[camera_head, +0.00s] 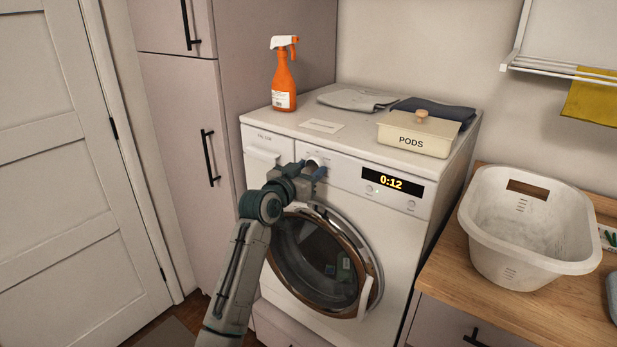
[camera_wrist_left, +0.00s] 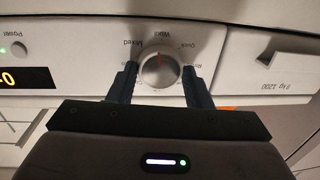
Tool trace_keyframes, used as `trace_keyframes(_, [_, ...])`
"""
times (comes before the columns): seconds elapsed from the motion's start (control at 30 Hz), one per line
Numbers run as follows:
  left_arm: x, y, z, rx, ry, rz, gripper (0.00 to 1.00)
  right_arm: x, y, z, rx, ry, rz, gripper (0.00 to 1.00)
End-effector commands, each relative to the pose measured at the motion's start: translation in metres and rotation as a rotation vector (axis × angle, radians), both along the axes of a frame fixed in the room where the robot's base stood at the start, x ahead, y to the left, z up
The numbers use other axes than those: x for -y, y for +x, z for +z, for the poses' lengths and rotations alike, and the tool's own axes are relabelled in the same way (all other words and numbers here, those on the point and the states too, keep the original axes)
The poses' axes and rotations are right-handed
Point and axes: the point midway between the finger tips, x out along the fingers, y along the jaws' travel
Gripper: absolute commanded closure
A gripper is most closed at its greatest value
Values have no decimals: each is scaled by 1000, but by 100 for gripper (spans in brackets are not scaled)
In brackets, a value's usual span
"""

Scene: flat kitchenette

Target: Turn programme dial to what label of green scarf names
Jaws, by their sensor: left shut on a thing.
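The washing machine (camera_head: 395,240) stands in the middle of the head view, its round door closed. My left gripper (camera_head: 308,168) is at its control panel, shut on the programme dial (camera_head: 315,161). In the left wrist view the silver dial (camera_wrist_left: 160,71) sits between the two fingers (camera_wrist_left: 158,88). The panel appears upside down there. The dial's red mark points towards a label that seems to read Wool (camera_wrist_left: 160,38), between Mixed and Quick. I cannot make out a green scarf or its label; a small dark-green shape behind the door glass is unclear. My right gripper is not in view.
On the machine top stand an orange spray bottle (camera_head: 283,80), a PODS box (camera_head: 413,135), a card (camera_head: 321,126) and folded grey (camera_head: 355,99) and dark cloths (camera_head: 440,109). A white basket (camera_head: 500,250) stands on the wooden counter. A yellow cloth (camera_head: 592,100) hangs on the rack.

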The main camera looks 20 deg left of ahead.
Motion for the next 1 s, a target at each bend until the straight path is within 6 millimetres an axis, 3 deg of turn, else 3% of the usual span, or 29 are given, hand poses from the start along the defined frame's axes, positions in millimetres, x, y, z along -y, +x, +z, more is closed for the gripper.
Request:
trace_keyframes(0.27, [0, 0, -4, 41, 125, 0, 78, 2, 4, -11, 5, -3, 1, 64])
trace_keyframes(0.9, [0, 0, -3, 57, 171, -1, 78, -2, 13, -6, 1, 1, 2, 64])
trace_keyframes(0.93, [0, 0, -3, 57, 171, -1, 51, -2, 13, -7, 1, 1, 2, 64])
trace_keyframes(1.0, [0, 0, -3, 58, 171, 0, 37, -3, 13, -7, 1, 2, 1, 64])
